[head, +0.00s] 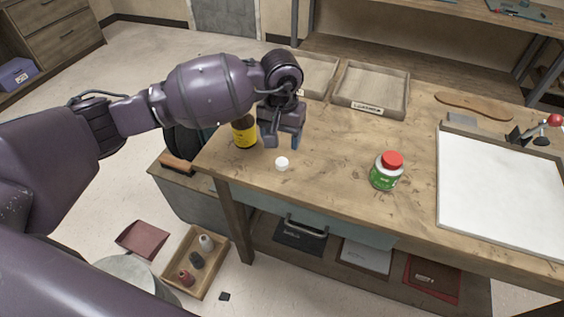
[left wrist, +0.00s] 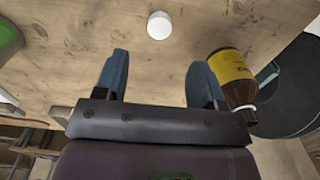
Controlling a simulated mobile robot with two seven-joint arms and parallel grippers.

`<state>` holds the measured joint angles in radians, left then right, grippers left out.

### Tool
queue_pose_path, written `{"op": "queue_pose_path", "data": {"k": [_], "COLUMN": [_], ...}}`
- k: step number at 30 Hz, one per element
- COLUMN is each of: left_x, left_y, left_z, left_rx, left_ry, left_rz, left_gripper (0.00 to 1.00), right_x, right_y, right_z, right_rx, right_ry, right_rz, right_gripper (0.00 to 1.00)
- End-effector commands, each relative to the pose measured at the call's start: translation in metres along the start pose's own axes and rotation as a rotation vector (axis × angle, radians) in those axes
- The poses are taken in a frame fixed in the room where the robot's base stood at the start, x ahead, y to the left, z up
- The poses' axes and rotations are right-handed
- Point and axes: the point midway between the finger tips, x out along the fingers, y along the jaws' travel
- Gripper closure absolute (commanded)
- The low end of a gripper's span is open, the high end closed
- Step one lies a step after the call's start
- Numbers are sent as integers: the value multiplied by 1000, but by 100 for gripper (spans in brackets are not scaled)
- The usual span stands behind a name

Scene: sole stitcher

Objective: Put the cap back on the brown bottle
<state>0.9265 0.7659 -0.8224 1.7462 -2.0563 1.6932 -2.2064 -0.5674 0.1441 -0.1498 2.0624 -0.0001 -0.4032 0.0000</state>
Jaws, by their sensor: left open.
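The brown bottle (head: 244,133) with a yellow label stands on the workbench near its left end. In the left wrist view the bottle (left wrist: 234,72) is at the right, just outside one finger. A small white cap (head: 282,164) lies on the bench near the front edge, apart from the bottle. The cap (left wrist: 159,25) also shows at the top middle of the left wrist view, beyond the fingertips. My left gripper (head: 283,141) is open and empty, above the bench between bottle and cap. My right gripper is not in view.
A green jar with a red lid (head: 386,171) stands right of the cap. Wooden trays (head: 372,89) sit at the back, and a large white board (head: 500,190) lies at the right. A brush (head: 177,163) is at the left. Bare bench surrounds the cap.

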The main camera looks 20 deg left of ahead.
Motion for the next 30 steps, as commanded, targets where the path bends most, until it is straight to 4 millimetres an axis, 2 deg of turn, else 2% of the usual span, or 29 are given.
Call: {"op": "queue_pose_path", "data": {"k": [1, 6, 20, 30], "left_x": [10, 30, 37, 79], "left_y": [0, 0, 0, 0], "left_z": [1, 0, 0, -1], "left_rx": [-2, -1, -2, -3], "left_ry": [-4, -3, -1, -4], "left_rz": [0, 0, -1, 0], "left_gripper": [36, 36, 36, 36], "right_x": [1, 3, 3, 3], "right_y": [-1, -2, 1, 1], "right_z": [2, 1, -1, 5], "right_rx": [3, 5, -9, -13], "right_ry": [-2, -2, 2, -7], "right_rz": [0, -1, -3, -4], "right_gripper": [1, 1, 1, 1]}}
